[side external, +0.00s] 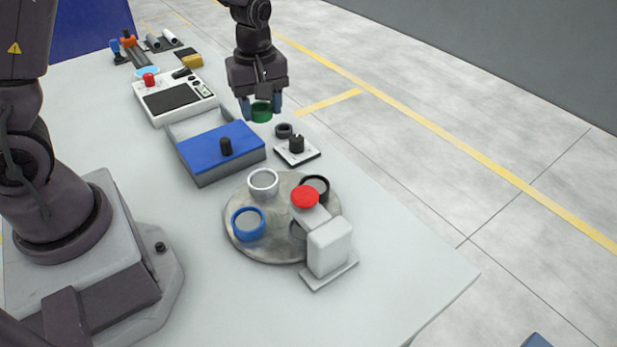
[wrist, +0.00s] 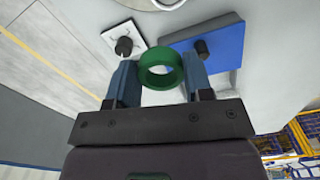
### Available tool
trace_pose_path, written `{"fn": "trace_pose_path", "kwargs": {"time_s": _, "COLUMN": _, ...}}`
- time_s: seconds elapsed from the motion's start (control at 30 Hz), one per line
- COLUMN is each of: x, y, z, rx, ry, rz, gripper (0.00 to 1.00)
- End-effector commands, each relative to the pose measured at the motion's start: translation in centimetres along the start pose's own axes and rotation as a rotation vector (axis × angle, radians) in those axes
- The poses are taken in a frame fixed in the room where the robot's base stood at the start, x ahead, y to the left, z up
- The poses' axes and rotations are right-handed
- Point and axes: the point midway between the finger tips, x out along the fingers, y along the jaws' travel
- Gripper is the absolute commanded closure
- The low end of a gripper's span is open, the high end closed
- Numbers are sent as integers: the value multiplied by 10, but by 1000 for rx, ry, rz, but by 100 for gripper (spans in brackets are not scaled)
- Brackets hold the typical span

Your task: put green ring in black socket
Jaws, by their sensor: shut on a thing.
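The green ring (side external: 262,114) is held between the blue fingers of my gripper (side external: 261,106), above the far right part of the table. In the wrist view the green ring (wrist: 160,86) sits between both fingertips, its opening facing the camera. The black socket (side external: 317,179) is a black-rimmed round cup on the right of the grey round plate (side external: 240,247). It is apart from my gripper, nearer the camera and to the right. A red knob partly overlaps that side of the plate.
White (side external: 263,175) and blue (side external: 248,233) sockets share the plate. A white post with a red-topped arm (side external: 328,246) overhangs it. A small dark ring (side external: 284,131), black knob on a white base (side external: 297,150) and blue-lidded box (side external: 215,143) stand between gripper and plate.

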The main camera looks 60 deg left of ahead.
Motion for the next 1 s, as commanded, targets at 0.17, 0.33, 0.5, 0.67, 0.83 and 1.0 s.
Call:
{"fn": "trace_pose_path", "kwargs": {"time_s": 0.17, "x": -11, "y": -21, "z": 76, "rx": 42, "ry": 0, "rz": 0, "gripper": 75}}
{"fn": "trace_pose_path", "kwargs": {"time_s": 0.33, "x": -9, "y": -54, "z": 109, "rx": -39, "ry": -1, "rz": -2, "gripper": 75}}
{"fn": "trace_pose_path", "kwargs": {"time_s": 0.5, "x": -2, "y": -69, "z": 107, "rx": -174, "ry": 0, "rz": 0, "gripper": 75}}
{"fn": "trace_pose_path", "kwargs": {"time_s": 0.67, "x": 5, "y": -54, "z": 105, "rx": -210, "ry": 2, "rz": -3, "gripper": 75}}
{"fn": "trace_pose_path", "kwargs": {"time_s": 0.83, "x": 24, "y": -15, "z": 100, "rx": -210, "ry": 2, "rz": -5, "gripper": 75}}
{"fn": "trace_pose_path", "kwargs": {"time_s": 1.0, "x": 43, "y": 27, "z": 95, "rx": -210, "ry": 1, "rz": -4, "gripper": 75}}
